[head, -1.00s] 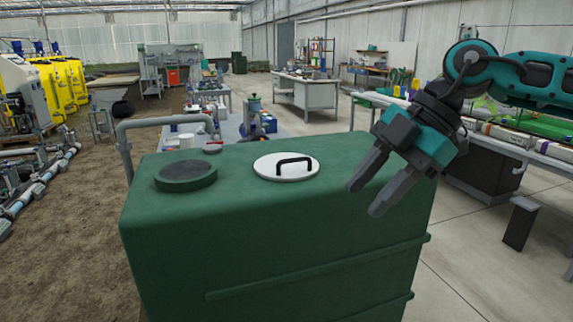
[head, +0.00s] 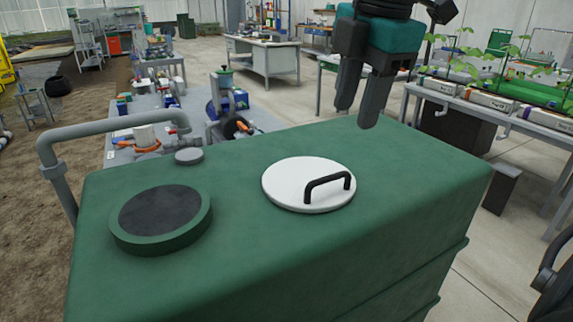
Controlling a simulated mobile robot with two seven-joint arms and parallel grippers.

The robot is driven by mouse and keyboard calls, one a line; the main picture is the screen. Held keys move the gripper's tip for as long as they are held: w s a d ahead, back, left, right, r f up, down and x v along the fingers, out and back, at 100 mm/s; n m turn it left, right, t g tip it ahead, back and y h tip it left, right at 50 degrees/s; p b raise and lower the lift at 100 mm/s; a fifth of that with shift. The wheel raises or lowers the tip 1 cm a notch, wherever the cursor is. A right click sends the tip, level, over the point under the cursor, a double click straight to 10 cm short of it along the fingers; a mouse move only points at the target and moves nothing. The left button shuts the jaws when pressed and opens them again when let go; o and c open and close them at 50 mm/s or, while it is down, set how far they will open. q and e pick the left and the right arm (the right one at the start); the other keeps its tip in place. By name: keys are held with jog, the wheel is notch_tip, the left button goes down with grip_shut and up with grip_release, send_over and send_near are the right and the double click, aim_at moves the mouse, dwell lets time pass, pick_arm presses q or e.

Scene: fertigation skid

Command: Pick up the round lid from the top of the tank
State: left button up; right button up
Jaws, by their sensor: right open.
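The round white lid (head: 287,184) lies flat on top of the green tank (head: 245,265). A black bar handle (head: 327,184) arches over the lid's right part. My right gripper (head: 355,116) is open and empty, with its two dark fingers pointing down. In the picture it shows above and to the right of the lid, apart from it, over the tank's far edge.
A dark round cap with a green rim (head: 160,218) sits on the tank's left part. A small grey cap (head: 189,156) and a bent grey pipe (head: 115,126) are near the back left edge. The tank top around the lid is clear.

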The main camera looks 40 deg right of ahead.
send_over(335, 174)
jog(key=s, duration=0.2)
notch_tip(335, 174, down, 7)
jog(key=shift+w+f, duration=0.3)
jog(key=shift+f, duration=0.6)
jog(key=shift+w+f, duration=0.3)
jog(key=shift+f, duration=0.65)
jog(key=shift+w+f, duration=0.3)
jog(key=shift+f, duration=0.6)
grip_shut()
